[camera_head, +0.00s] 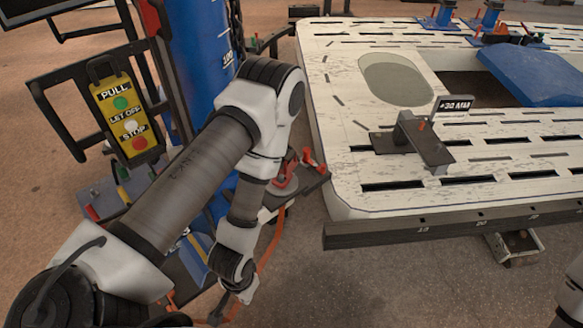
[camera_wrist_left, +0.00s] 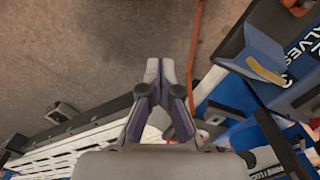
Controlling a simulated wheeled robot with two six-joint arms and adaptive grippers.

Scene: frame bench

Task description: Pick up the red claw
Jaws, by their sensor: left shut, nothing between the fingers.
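A red claw-like piece (camera_head: 286,176) sits on a dark arm at the foot of the blue column, just right of my left forearm in the head view. I cannot tell for certain that it is the red claw. My left arm bends over in front of the column, with its wrist low. My left gripper (camera_wrist_left: 161,72) points over bare floor in the left wrist view, its fingertips together and empty. Small red parts (camera_wrist_left: 203,134) show beside the gripper there, partly hidden. My right gripper is out of view.
The blue column (camera_head: 203,60) carries a yellow button panel (camera_head: 126,118) on a black frame. A white slotted bench (camera_head: 335,130) fills the right, with a dark bracket (camera_head: 425,145) on it. An orange hose (camera_head: 268,250) hangs near my wrist.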

